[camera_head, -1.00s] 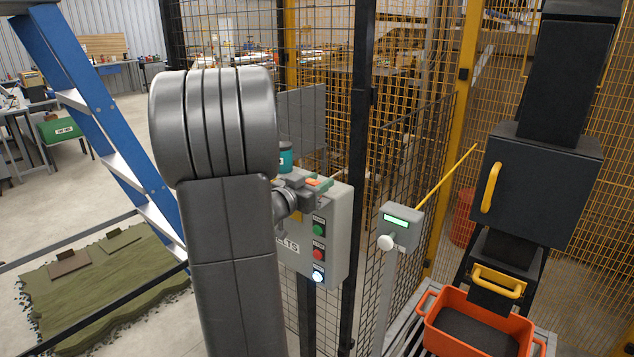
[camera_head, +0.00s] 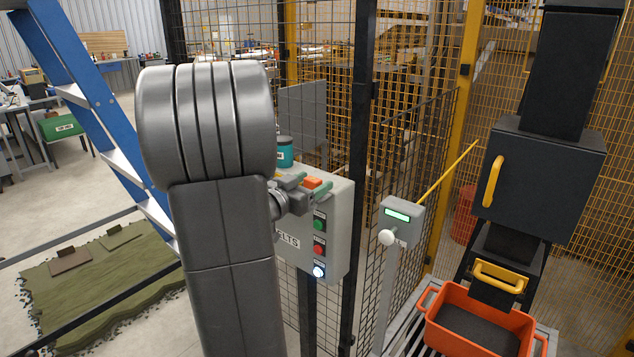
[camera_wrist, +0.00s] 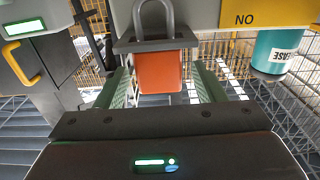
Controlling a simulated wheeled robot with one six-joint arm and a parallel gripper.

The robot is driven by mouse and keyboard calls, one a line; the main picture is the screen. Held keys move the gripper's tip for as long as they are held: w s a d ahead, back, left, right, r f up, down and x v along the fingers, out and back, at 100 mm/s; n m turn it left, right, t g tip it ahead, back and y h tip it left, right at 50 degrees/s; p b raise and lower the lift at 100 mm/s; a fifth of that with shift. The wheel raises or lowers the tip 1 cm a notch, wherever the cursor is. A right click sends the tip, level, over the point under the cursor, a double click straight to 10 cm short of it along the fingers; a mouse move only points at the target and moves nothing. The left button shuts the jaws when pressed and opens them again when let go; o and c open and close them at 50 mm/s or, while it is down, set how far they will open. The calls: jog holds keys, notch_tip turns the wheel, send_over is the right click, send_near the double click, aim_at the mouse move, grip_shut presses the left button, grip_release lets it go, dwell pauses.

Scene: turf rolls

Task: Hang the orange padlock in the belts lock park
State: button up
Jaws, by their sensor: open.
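The orange padlock (camera_head: 313,183) is at the top of the grey belts control box (camera_head: 333,225). In the wrist view the padlock (camera_wrist: 166,72) has its grey shackle up, and a dark bracket (camera_wrist: 125,45) surrounds the top of its body. How the shackle sits on the bracket is not clear. My gripper (camera_wrist: 163,76) is open, with one green-padded finger on each side of the padlock and a gap visible at both sides. In the head view my gripper (camera_head: 306,186) is at the box's top, partly hidden by my arm.
A teal can (camera_head: 285,152) stands close behind my gripper. A grey post box with a white knob (camera_head: 387,238) is to the right. An orange bin (camera_head: 429,325) is at the lower right. Mesh fencing rises behind, and a blue ladder (camera_head: 95,110) stands at left.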

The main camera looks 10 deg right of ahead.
jog(key=b+v, duration=0.1)
jog(key=v, duration=1)
jog(key=shift+d, duration=0.1)
jog(key=p+x, duration=0.2)
jog(key=x, duration=1.1)
jog(key=shift+w+d, duration=0.1)
jog(key=shift+w, duration=0.05)
jog(key=shift+d+r, duration=0.1)
jog(key=shift+r, duration=0.1)
jog(key=shift+f, duration=0.15)
